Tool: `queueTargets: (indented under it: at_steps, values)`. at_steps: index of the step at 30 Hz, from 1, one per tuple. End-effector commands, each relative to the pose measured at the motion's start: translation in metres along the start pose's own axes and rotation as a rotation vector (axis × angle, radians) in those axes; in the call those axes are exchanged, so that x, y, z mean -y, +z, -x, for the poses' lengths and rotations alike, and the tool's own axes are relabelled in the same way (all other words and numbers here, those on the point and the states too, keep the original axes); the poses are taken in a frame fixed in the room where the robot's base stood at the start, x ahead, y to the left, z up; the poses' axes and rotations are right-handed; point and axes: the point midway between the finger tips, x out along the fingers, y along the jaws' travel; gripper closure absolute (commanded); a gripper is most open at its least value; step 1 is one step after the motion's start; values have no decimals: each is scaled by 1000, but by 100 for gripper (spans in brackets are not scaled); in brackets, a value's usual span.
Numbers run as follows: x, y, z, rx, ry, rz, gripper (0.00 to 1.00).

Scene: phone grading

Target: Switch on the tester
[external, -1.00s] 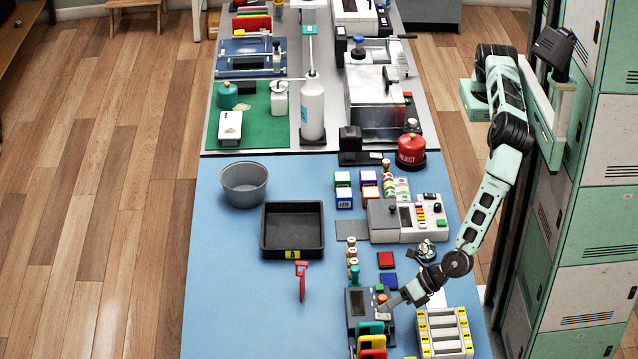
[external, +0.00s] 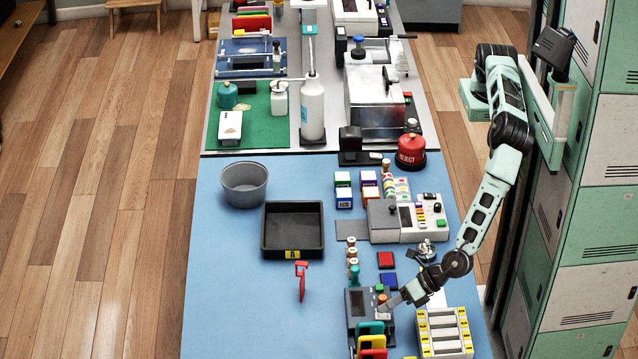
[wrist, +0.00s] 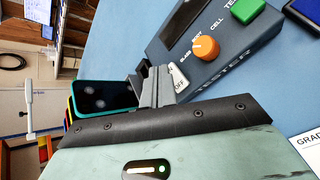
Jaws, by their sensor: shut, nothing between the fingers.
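The tester (external: 357,301) is a dark grey box near the front of the blue table. It also shows in the wrist view (wrist: 208,68), with a green button (wrist: 248,11), an orange knob (wrist: 206,47) and a white rocker switch (wrist: 179,77) whose lettering is partly hidden. My gripper (external: 388,306) is low over the tester's right part in the external view. In the wrist view my gripper (wrist: 154,72) is shut and empty, its fingers right beside the white switch and covering part of it. I cannot tell whether they touch it. The tester's screen looks dark.
A phone in a teal case (wrist: 103,97) stands in a coloured rack close to the fingers. A white slotted tray with yellow labels (external: 424,336) is right of the tester. Red and blue pads (external: 387,260) lie behind it.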

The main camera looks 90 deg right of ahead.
Motion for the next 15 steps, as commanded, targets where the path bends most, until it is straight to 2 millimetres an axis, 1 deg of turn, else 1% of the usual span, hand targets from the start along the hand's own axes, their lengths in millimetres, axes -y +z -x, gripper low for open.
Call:
queueTargets:
  at_steps: [7,15]
  values:
    - [0,0,-1,0,0,0,100]
    - [5,-5,-6,0,0,0,100]
